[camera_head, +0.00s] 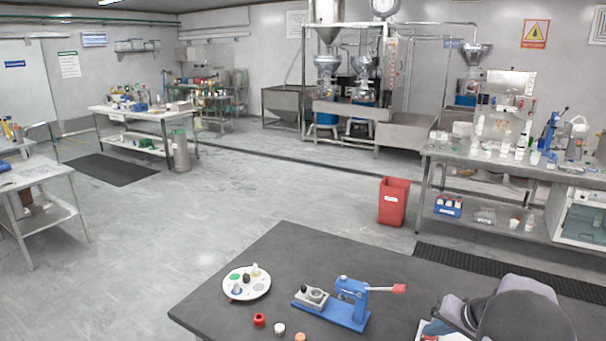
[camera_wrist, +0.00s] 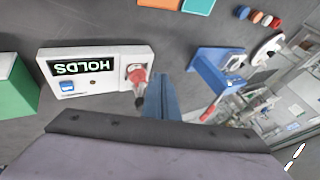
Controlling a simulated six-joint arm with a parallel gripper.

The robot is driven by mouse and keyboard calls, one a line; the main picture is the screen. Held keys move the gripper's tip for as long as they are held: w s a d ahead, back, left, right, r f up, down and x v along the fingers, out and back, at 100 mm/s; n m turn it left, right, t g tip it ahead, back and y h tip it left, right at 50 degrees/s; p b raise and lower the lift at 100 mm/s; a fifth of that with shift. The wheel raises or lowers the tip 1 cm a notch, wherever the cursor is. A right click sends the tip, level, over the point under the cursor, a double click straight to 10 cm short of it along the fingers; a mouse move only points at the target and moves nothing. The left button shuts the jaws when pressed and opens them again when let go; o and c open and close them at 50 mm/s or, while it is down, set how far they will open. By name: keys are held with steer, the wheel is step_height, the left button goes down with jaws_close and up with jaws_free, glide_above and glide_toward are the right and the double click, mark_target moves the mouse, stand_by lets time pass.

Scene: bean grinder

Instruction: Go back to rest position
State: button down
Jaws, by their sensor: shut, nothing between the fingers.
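My gripper (camera_wrist: 161,78) shows in the wrist view as narrow blue fingers, shut with nothing between them. Its tip is beside a red-and-white knob or switch (camera_wrist: 137,76) on a white panel (camera_wrist: 90,52) with a display reading "HOLDS"; I cannot tell whether they touch. In the head view, my grey arm fills the lower right and hides most of the panel. The blue lever device with a red handle (camera_head: 348,298) stands on the dark table, left of my arm. It also shows in the wrist view (camera_wrist: 212,68), right of the fingers.
A round white tray (camera_head: 231,292) holding small items lies at the table's left. Red (camera_head: 259,319), white (camera_head: 279,328) and orange (camera_head: 300,337) pieces lie near the front. A green block (camera_wrist: 14,88) stands beside the panel. The table's back middle is clear.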

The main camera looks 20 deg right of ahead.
steer(key=s+a+n+g+y, duration=0.1)
steer(key=s+a+n+g, duration=0.1)
steer(key=a, duration=1)
steer(key=s+a+n+g, duration=0.2)
steer(key=a+g, duration=0.1)
steer(key=a, duration=0.9)
steer(key=s+a+f+n+g+h, duration=0.1)
steer(key=s+a+n, duration=0.3)
steer(key=s+a, duration=0.6)
steer(key=s+g+h, duration=0.1)
steer(key=s, duration=0.3)
steer(key=shift+s+f+n, duration=0.15)
steer(key=shift+f+n, duration=0.15)
steer(key=shift+f, duration=0.1)
stand_by(0.5)
